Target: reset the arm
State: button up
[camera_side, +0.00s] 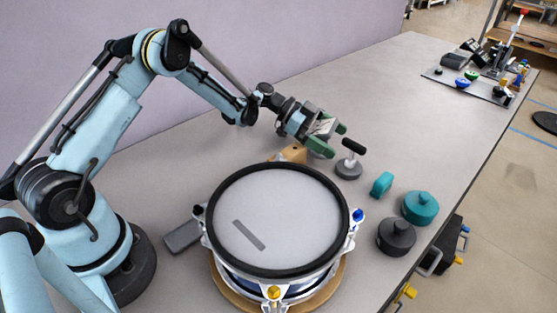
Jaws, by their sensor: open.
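My gripper (330,139) is at the end of my light blue arm, above the table just behind the drum. Its two green fingers are apart and nothing shows between them. The round drum (300,215) with a grey mesh head and black rim stands on a wooden base in front of my arm. A dark grey bar-shaped mark (248,235) lies on the head.
A teal upright piece (381,185), a teal lidded round pot (420,208) and a dark grey one (396,237) stand right of the drum. A grey block (183,236) lies left. A tray of tools (470,84) is far right. The table's middle back is clear.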

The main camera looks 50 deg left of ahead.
jog(key=shift+a+r, duration=0.15)
jog(key=shift+r, duration=0.95)
